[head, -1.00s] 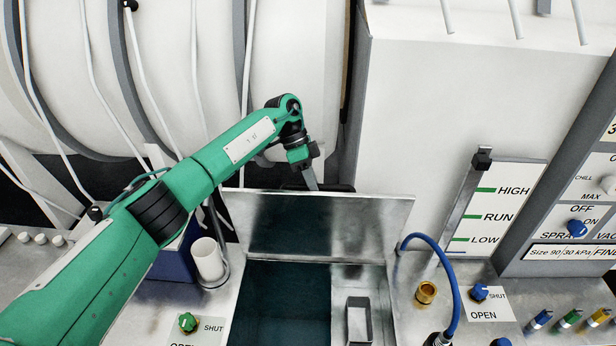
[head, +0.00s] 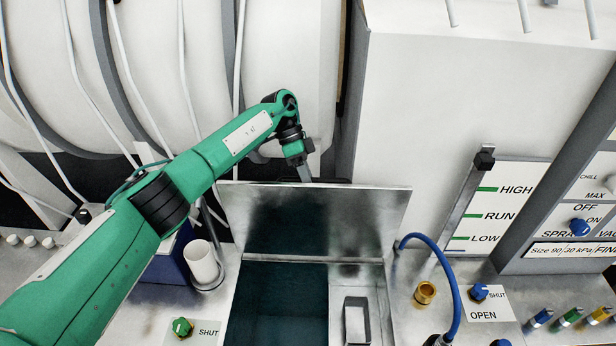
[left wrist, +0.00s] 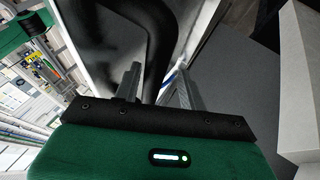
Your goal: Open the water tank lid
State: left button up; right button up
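The water tank lid (head: 310,218) is a grey metal plate standing raised along the back edge of the tank opening in the head view. The tank (head: 275,300) below it is open and shows dark water. My left gripper (head: 305,173) is at the lid's top edge, pointing down, partly behind it. In the left wrist view its two fingers (left wrist: 155,88) are apart, with a dark curved bar (left wrist: 145,25) beyond and between them. I cannot tell whether the fingers touch the lid. My right gripper is not in view.
A white cup (head: 203,264) stands left of the tank. A blue hose (head: 450,270) and a brass fitting (head: 425,293) are to the right. A level gauge (head: 487,215) stands at the back right. Large white drums (head: 290,60) fill the back left.

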pick_arm(q)
jog(key=shift+r, duration=0.35)
jog(key=b+v, duration=0.5)
jog(key=v, duration=0.6)
jog(key=shift+w+a, duration=0.2)
jog(key=shift+w, duration=0.05)
jog(key=shift+r, duration=0.15)
